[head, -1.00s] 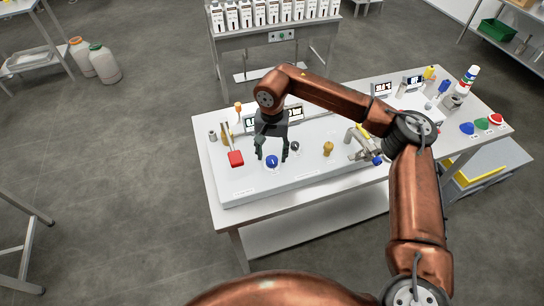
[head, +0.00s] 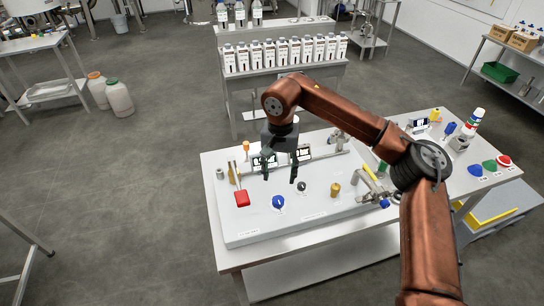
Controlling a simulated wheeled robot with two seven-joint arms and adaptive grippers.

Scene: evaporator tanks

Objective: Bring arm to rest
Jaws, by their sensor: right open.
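My right arm (head: 340,108) is copper-coloured and reaches in from the lower right over a white table (head: 350,233). Its gripper (head: 279,180) points down, open and empty, above a white panel (head: 260,222). A blue knob (head: 278,202) and a dark knob (head: 301,187) on the panel lie just below and in front of the fingertips. The gripper partly hides two small displays behind it. My left gripper is not in view.
A shelf of white bottles (head: 285,52) stands behind.

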